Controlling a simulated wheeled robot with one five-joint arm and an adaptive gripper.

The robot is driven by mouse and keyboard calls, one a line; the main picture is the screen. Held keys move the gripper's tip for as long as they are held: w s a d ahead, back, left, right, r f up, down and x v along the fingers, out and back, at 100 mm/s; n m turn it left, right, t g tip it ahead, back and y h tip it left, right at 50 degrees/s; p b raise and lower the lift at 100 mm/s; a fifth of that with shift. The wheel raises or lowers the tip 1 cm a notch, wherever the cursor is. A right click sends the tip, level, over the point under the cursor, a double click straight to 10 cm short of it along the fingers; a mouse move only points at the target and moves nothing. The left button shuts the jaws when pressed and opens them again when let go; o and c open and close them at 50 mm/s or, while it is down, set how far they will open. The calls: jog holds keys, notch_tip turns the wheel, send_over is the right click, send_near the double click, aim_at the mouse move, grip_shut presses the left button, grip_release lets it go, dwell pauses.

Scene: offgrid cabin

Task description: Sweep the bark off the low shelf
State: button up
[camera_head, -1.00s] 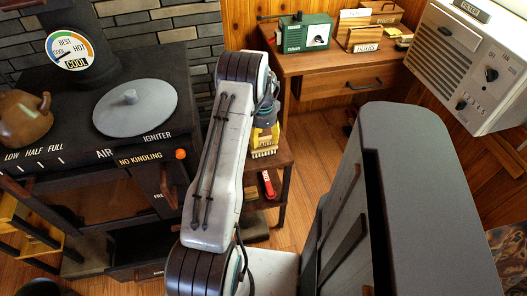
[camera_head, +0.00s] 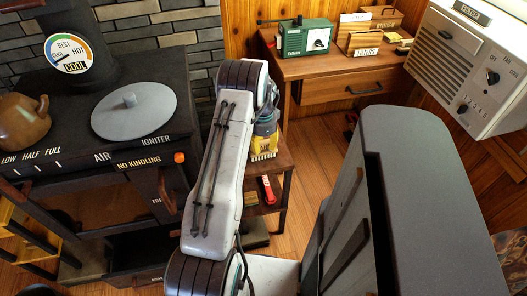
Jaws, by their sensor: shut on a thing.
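My gripper (camera_head: 266,122) is at the far end of my arm, mostly hidden behind the arm's white link and dark joint. It is shut on a yellow brush-like tool (camera_head: 264,143) with a pale bristle fringe along its lower edge. The tool shows over the top of a small brown wooden shelf unit (camera_head: 284,160) between the stove and the desk. I cannot tell whether the bristles touch the wood. No bark can be made out; my arm hides the left part of the shelf.
A red-handled item (camera_head: 268,190) lies on the unit's lower level. The black stove (camera_head: 60,150), with a kettle (camera_head: 22,120), stands close on the left. A wooden desk (camera_head: 340,72) stands behind. A large grey cabinet-like body (camera_head: 430,200) fills the right foreground. Wooden floor (camera_head: 318,150) shows between.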

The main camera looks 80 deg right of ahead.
grip_shut()
jog(key=shift+r, duration=0.15)
jog(key=shift+r+p, duration=1.6)
jog(key=shift+r, duration=1.3)
